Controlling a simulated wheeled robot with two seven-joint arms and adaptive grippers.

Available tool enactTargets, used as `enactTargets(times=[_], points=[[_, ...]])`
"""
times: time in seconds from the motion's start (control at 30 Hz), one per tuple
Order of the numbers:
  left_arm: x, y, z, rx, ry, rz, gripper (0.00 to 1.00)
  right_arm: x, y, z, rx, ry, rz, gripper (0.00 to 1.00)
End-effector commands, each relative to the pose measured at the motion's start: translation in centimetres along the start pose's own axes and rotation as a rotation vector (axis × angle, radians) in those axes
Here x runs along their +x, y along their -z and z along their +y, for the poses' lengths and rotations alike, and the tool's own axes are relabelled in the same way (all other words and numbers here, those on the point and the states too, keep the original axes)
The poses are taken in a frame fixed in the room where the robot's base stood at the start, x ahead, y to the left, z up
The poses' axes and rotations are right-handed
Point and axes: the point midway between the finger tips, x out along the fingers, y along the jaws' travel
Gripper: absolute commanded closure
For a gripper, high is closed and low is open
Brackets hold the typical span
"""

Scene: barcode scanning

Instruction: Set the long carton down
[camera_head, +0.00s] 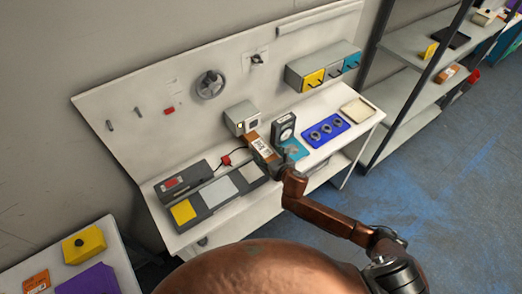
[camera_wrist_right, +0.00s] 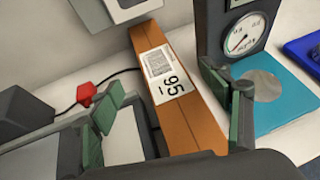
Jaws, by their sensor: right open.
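The long carton (camera_head: 262,147) is brown with a white barcode label marked 95. It lies on the white workbench (camera_head: 316,158), beneath and in front of a grey box-shaped device (camera_head: 242,118). In the right wrist view the carton (camera_wrist_right: 182,95) runs lengthwise between the fingers of my right gripper (camera_wrist_right: 172,102). The fingers are apart, with a gap visible on the left side; whether the right finger touches the carton is unclear. Its near end is hidden by the gripper body. In the head view my right gripper (camera_head: 285,158) is at the carton's near end. My left gripper is not seen.
A dial scale (camera_wrist_right: 243,35) with a teal base (camera_wrist_right: 272,100) stands close right of the carton. A blue tray (camera_head: 325,131) holds several round parts. A red plug-like piece on a cable (camera_wrist_right: 87,94) and grey trays (camera_head: 220,188) lie left. Shelves (camera_head: 410,90) stand right.

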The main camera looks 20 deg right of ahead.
Motion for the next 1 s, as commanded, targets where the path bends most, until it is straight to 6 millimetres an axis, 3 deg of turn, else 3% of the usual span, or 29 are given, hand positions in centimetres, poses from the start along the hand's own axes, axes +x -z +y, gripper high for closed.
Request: enactTargets(times=[0.1,0.2,0.4,0.53,0.67,1.0], points=[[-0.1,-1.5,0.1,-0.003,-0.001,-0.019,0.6,1.1,0.5,-0.2,0.006,0.004,0.001,0.29],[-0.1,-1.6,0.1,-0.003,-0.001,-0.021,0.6,2.6,0.9,-0.1,0.007,0.005,0.002,0.29],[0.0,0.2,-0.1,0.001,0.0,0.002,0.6,4.8,0.9,-0.1,0.004,0.003,0.0,0.29],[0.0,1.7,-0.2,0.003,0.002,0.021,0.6,5.2,1.0,-0.1,0.001,0.002,0.001,0.29],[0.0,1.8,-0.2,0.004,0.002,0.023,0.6,5.2,0.9,0.0,0.0,0.001,0.001,0.29],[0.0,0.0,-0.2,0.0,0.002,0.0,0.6,5.2,0.9,0.1,0.001,0.001,0.0,0.51]])
